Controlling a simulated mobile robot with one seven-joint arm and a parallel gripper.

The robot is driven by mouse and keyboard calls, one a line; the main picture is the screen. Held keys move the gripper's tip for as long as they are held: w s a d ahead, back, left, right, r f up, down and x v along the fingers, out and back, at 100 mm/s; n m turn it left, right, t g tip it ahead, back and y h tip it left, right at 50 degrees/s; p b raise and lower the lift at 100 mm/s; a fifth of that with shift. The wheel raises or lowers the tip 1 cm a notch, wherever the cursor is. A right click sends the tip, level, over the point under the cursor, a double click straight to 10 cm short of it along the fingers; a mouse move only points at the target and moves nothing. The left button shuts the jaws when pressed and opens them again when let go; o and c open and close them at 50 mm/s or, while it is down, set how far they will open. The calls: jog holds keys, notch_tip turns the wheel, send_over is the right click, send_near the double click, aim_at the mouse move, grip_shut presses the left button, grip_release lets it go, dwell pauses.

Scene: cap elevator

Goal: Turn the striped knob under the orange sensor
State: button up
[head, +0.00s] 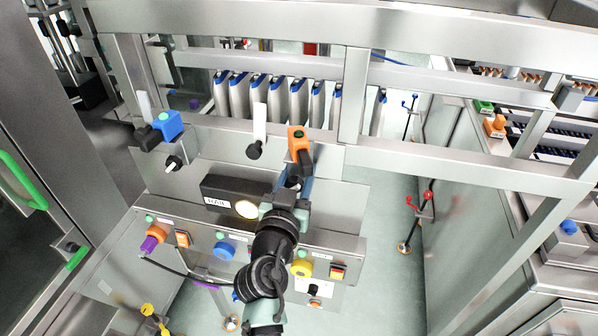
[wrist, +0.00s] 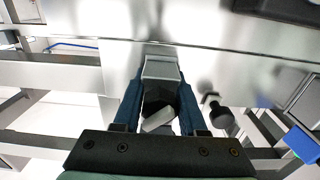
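The orange sensor (head: 297,134) with a black body stands on the metal panel in the middle of the head view. My gripper (head: 294,182) is just below it, pointing at the panel. Its blue fingers also show in the wrist view (wrist: 159,98), one on each side of a black knob with a white stripe (wrist: 158,120). The knob sits in the gap between the fingers, and a bit of white shows there in the head view. I cannot tell whether the fingers press on it. Part of the knob is hidden by the fingers.
A blue sensor (head: 168,125) stands at the left, with another black-and-white knob (head: 174,163) below it. A plain black knob (head: 255,150) is between the sensors. Coloured buttons (head: 224,251) line the panel below.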

grip_shut()
jog(key=n+b, duration=0.1)
jog(key=n, duration=0.2)
jog(key=shift+n, duration=0.4)
jog(key=n+p, duration=0.2)
jog(key=n, duration=1.2)
jog(key=shift+d+r, duration=0.1)
dwell(0.4)
